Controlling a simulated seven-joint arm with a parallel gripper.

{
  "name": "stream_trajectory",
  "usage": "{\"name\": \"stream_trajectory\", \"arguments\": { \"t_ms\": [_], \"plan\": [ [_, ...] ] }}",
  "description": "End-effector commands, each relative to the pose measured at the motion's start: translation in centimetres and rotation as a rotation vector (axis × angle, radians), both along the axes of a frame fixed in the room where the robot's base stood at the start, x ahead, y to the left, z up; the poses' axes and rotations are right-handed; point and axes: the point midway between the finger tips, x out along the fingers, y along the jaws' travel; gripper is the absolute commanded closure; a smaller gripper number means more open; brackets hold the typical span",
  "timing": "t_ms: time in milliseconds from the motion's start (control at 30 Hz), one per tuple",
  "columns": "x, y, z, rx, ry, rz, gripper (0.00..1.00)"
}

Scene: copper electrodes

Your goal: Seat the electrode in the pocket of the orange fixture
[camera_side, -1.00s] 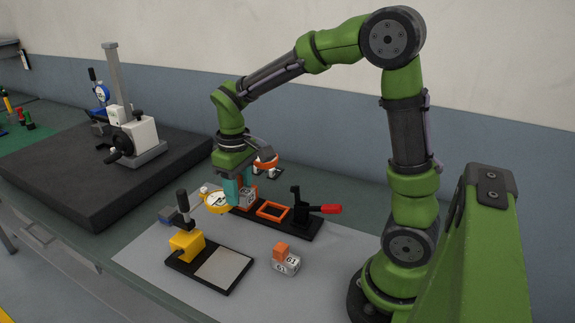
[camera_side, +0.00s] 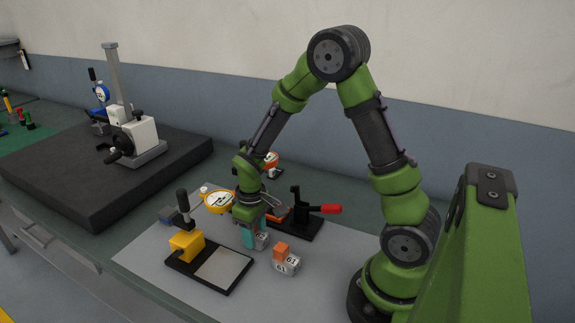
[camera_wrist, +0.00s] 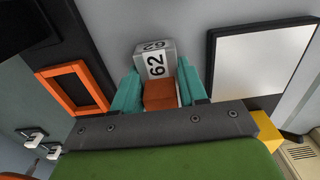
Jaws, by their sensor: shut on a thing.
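My gripper (camera_side: 255,237) has teal fingers and is shut on an electrode, a copper-orange block on a pale holder marked 62 (camera_wrist: 153,62). The block sits between the fingers in the wrist view. The orange fixture (camera_wrist: 97,83) is a rectangular frame around an empty dark pocket, left of the electrode in the wrist view. In the side view the fixture (camera_side: 277,213) is partly hidden behind my gripper.
A black clamp with a red handle (camera_side: 325,209) stands right of the fixture. A yellow block (camera_side: 187,245) and bright plate (camera_side: 222,268) are at left front. A dial gauge (camera_side: 218,202) is close behind.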

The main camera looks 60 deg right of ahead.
Motion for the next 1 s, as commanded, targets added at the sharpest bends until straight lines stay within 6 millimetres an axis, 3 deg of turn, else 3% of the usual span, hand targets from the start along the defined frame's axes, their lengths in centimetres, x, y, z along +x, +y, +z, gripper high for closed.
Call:
{"name": "stream_trajectory", "arguments": {
  "t_ms": [367, 400, 533, 833, 1000],
  "plan": [
    [0.1, 0.0, -0.3, 0.0, -0.001, -0.001, 1.0],
    [0.0, 0.0, -0.3, 0.001, 0.0, -0.001, 0.52],
    [0.0, 0.0, -0.3, 0.0, 0.0, -0.001, 0.32],
    [0.0, 0.0, -0.1, 0.0, -0.001, -0.001, 0.32],
    [0.1, 0.0, 1.7, 0.0, -0.005, -0.002, 0.32]
  ]
}}
